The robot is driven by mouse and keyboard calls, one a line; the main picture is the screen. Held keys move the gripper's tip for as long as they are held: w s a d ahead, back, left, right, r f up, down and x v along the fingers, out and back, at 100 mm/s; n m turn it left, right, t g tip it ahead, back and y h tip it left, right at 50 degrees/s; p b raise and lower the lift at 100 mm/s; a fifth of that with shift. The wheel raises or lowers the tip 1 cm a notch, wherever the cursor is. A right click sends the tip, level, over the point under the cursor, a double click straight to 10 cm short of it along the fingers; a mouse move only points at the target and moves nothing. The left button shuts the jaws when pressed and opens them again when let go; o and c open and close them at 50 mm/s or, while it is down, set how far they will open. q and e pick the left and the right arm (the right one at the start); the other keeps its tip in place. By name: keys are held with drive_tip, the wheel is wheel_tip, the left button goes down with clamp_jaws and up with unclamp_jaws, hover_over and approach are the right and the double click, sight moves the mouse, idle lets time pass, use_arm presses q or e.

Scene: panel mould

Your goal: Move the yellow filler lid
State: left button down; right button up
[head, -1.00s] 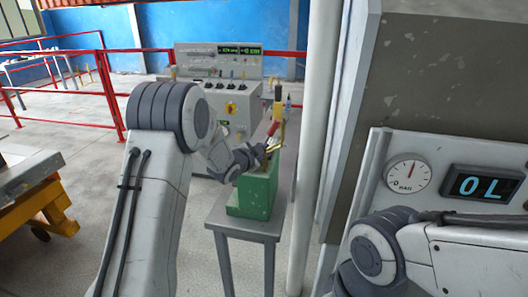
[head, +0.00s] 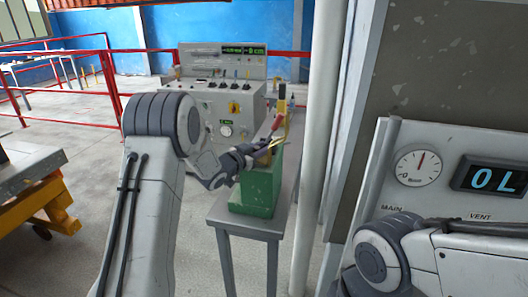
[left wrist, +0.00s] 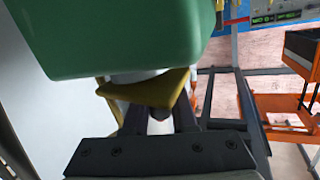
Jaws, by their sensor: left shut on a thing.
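The yellow filler lid (left wrist: 150,92) shows in the left wrist view as a yellow piece against a green box (left wrist: 120,35). My left gripper (left wrist: 160,118) is shut on it, with a dark knob-like part between the fingers. In the head view my left gripper (head: 262,150) is at the top of the green box (head: 255,192), where a bit of yellow shows; the fingers hide much of the lid. I cannot tell whether the lid touches the box. My right arm crosses the lower right, but its gripper is out of view.
The green box stands on a narrow grey table (head: 246,226). A red-handled tool (head: 279,108) rises behind it. A control console (head: 222,105) stands beyond, a pale post (head: 315,130) to the right, and a gauge panel (head: 400,195) nearer right.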

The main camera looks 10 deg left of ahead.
use_arm(q)
drive_tip(key=shift+a+f+n+t+b, duration=0.2)
drive_tip(key=shift+f+n+t+b, duration=0.1)
drive_tip(key=shift+n+b, duration=0.4)
drive_tip(key=c, duration=0.7)
unclamp_jaws()
drive_tip(key=shift+s+a, duration=0.1)
drive_tip(key=shift+s+a, duration=0.15)
drive_tip(key=shift+s, duration=0.2)
drive_tip(key=b+v, duration=0.2)
drive_tip(key=v, duration=0.7)
drive_tip(key=shift+s+a+b, duration=0.15)
drive_tip(key=shift+s+b, duration=0.05)
drive_tip(key=shift+b, duration=0.2)
